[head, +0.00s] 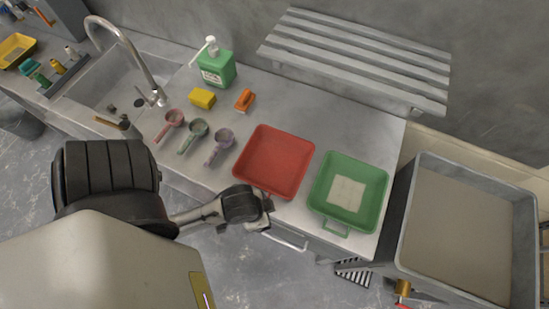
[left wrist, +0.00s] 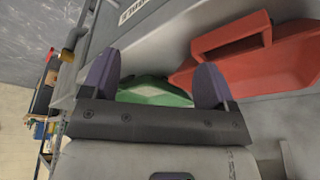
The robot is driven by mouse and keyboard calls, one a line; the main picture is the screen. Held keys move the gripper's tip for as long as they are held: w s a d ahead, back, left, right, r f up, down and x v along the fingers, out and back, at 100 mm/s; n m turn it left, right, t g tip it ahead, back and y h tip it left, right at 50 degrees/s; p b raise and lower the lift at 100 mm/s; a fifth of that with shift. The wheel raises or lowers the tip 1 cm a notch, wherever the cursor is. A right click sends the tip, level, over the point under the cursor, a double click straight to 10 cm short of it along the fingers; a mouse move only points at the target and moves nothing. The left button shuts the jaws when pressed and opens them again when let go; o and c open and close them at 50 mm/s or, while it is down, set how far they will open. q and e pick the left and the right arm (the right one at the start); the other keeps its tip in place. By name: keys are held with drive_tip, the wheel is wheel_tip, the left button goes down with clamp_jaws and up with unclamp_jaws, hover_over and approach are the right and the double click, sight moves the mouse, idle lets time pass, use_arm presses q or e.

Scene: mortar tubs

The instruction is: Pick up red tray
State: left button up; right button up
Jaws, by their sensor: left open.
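The red tray (head: 274,161) sits on the counter, shallow and square, with a handle on its near side partly hidden by my left arm. My left gripper (head: 262,212) is just in front of that near edge. In the left wrist view the gripper (left wrist: 155,65) is open, with two purple fingers apart and nothing held. The red tray (left wrist: 285,55) with its looped handle is at upper right there, close to the right-hand finger but not between the fingers. My right gripper is not seen.
A green tray (head: 371,205) with a pale patch stands right of the red one and also shows between the fingers in the left wrist view (left wrist: 150,95). Several scoops (head: 197,133) lie left. A grey tub (head: 404,235) stands right. A slatted shelf (head: 360,55) is behind.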

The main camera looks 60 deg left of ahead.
use_arm(q)
drive_tip(key=shift+c, duration=0.3)
drive_tip(key=c, duration=0.8)
drive_tip(key=shift+o, duration=0.2)
